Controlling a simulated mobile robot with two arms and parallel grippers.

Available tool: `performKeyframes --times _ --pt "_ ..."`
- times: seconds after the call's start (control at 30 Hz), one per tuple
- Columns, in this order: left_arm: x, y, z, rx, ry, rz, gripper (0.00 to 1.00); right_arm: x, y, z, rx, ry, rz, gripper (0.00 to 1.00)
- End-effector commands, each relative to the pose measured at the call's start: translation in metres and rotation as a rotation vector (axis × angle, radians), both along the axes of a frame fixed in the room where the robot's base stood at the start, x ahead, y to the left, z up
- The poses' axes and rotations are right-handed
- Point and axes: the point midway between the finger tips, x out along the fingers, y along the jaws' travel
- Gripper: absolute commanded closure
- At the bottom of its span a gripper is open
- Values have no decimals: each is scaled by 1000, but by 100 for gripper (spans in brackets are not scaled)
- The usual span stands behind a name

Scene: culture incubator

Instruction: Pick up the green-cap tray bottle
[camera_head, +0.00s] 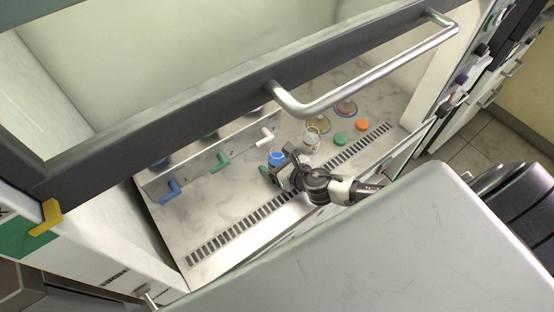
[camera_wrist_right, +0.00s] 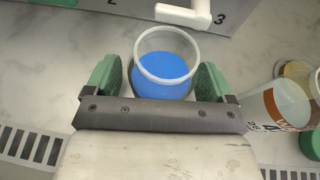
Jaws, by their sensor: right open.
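My right gripper (camera_head: 273,174) is inside the cabinet, low over its floor. In the right wrist view its green-padded fingers (camera_wrist_right: 160,84) are open on either side of an uncapped clear bottle with blue contents (camera_wrist_right: 163,66). A small gap shows between the bottle and the pads. The bottle stands upright and also shows in the head view (camera_head: 276,157). My left gripper is out of view.
A clear labelled container (camera_head: 311,139) stands close right of the gripper. Yellowish (camera_head: 319,123) and reddish (camera_head: 345,107) containers and an orange cap (camera_head: 362,125) are farther right. A panel with a white tap (camera_head: 265,137) stands behind. The raised sash handle (camera_head: 370,75) crosses above.

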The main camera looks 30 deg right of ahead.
Motion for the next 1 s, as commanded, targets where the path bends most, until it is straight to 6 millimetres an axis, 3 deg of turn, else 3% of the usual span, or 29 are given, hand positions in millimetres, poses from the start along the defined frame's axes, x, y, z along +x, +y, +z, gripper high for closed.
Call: performKeyframes --times 0.17,0.5,0.83,1.0 --pt "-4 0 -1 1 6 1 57 0 0 0 0 0 0 19" --pt "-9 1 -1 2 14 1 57 -1 0 0 0 0 0 71" --pt "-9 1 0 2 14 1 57 0 0 4 1 -1 1 72" --pt "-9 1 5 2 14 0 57 0 0 22 0 -4 1 72"
